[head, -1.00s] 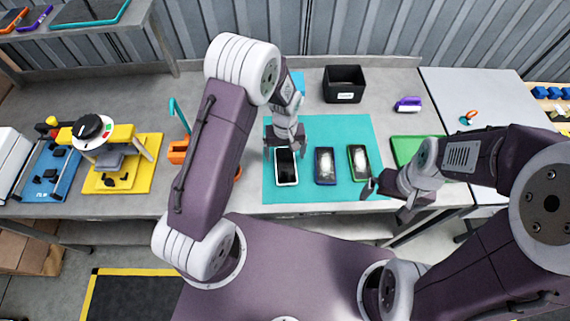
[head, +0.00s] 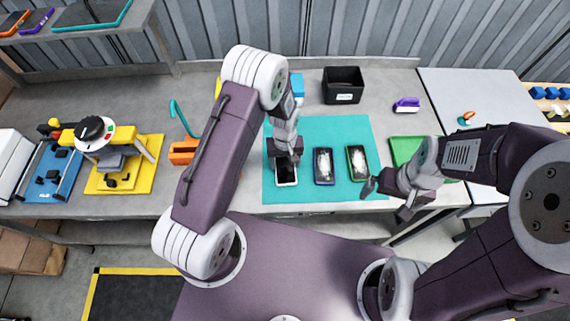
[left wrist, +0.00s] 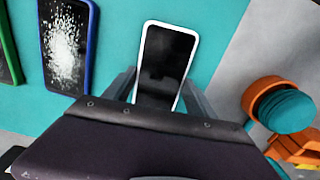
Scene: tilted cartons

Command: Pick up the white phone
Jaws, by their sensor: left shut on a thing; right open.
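The white phone (head: 287,178) lies on the teal mat (head: 345,188), leftmost of three phones; its screen is dark. My left gripper (head: 285,160) is over it and hides its far part in the head view. In the left wrist view the white phone (left wrist: 166,60) sits between the two fingers (left wrist: 157,92), which are shut on its long sides. My right gripper (head: 385,188) is open and empty near the mat's right front edge.
A blue phone (head: 323,166) and a green phone (head: 358,163), both with white marks on their screens, lie to the right. A black bin (head: 343,85) stands behind the mat. A green mat (head: 405,148) is at right, and an orange item (head: 184,152) is at left.

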